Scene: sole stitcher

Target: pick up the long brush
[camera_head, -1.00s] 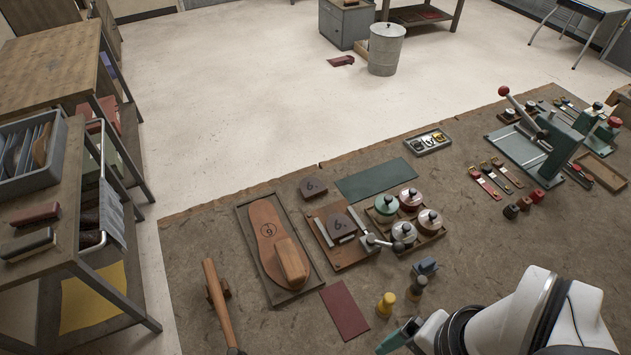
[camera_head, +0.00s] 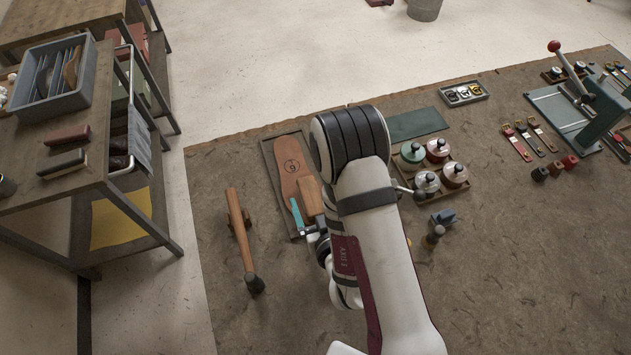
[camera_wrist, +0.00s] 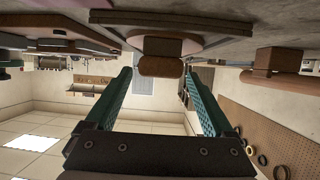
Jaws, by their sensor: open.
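Two long block brushes lie on the wooden shelf unit at the left of the head view: one with a reddish back (camera_head: 68,135) and one with a dark back and pale lower side (camera_head: 62,163). I cannot tell which one is meant. My gripper (camera_wrist: 156,75) is open and empty, with its teal fingers apart. In the head view one finger shows beside a tan wooden block (camera_head: 310,197) on the leather sole. That block (camera_wrist: 160,67) appears between and beyond the fingertips in the wrist view. My gripper is well to the right of the shelf brushes.
A long wooden-handled tool (camera_head: 240,238) lies on the bench between my gripper and the shelf unit. A grey bin (camera_head: 52,105) stands behind the brushes. Several lidded jars (camera_head: 438,150) and a teal press (camera_head: 600,110) are on the right. The bench's right front is mostly clear.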

